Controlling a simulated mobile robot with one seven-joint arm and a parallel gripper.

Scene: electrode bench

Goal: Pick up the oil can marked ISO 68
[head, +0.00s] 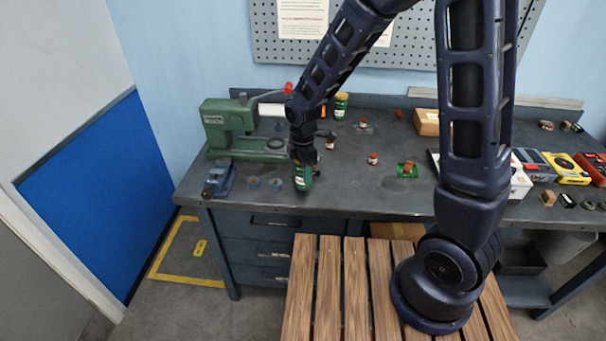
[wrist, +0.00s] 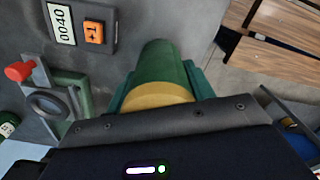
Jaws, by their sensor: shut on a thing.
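A green can with a white label (head: 302,182) is held upright or nearly so at the front edge of the bench in the head view. My gripper (head: 301,163) points down and is shut on it from above. In the wrist view the green can (wrist: 165,62), with a yellow band, lies between the teal fingers of my gripper (wrist: 160,88). I cannot read its marking, nor tell whether its base touches the bench. A second green can with a yellow band (head: 341,106) stands at the back of the bench, beside my arm.
A green press (head: 216,122) stands at the bench's left, with a blue-grey device (head: 220,178) in front. Small round pieces (head: 275,184) lie left of the held can. A cardboard box (head: 428,122) and meters (head: 568,168) stand farther right.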

